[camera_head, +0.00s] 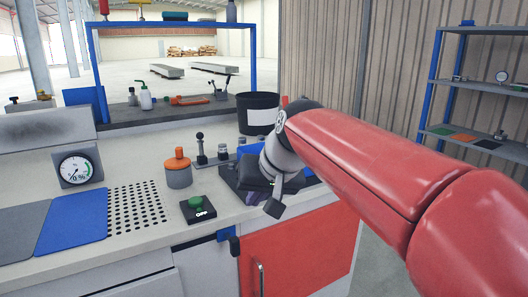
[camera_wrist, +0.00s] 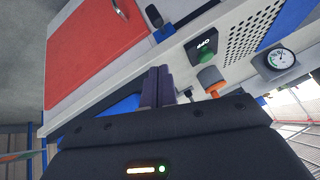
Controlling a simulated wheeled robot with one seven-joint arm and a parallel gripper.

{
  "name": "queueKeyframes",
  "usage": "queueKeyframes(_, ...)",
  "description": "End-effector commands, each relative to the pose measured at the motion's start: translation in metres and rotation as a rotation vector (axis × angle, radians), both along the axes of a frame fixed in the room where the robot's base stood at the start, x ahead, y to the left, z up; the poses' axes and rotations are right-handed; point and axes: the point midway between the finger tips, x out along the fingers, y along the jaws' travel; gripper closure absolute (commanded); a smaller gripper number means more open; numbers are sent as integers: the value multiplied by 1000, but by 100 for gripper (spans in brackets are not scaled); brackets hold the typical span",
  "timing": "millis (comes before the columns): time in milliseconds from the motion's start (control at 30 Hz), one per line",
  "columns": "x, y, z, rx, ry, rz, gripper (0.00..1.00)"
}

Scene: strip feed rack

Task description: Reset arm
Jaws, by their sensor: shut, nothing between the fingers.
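My red arm reaches in from the right in the head view. My gripper (camera_head: 273,207) is in front of the bench's right part, near its front edge. In the wrist view, the two dark fingers of my gripper (camera_wrist: 157,70) lie together, shut with nothing between them. The bench top (camera_head: 130,178) is pale. A black block with a green button (camera_head: 197,206) sits on it to the left of my gripper, and it also shows in the wrist view (camera_wrist: 201,45).
An orange-topped grey pot (camera_head: 178,168), a gauge (camera_head: 75,169), a perforated plate (camera_head: 136,206) and a blue mat (camera_head: 72,221) are on the bench. A black bin (camera_head: 257,112) stands behind my arm. A shelf rack (camera_head: 480,88) is at right. Red cabinet door (camera_head: 300,252) below.

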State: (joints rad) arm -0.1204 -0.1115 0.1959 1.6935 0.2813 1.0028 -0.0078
Motion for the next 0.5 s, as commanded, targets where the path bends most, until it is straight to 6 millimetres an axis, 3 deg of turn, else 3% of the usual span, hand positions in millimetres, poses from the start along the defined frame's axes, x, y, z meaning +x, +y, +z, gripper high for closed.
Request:
queueKeyframes(33, -22, -28, -10, -41, -7, -44, 100)
queueKeyframes(200, -94, -112, -57, -160, -7, -177, 100)
queueKeyframes(333, -145, -156, -97, -218, 3, -250, 100)
queueKeyframes(500, -186, -184, -135, -253, 16, -298, 100)
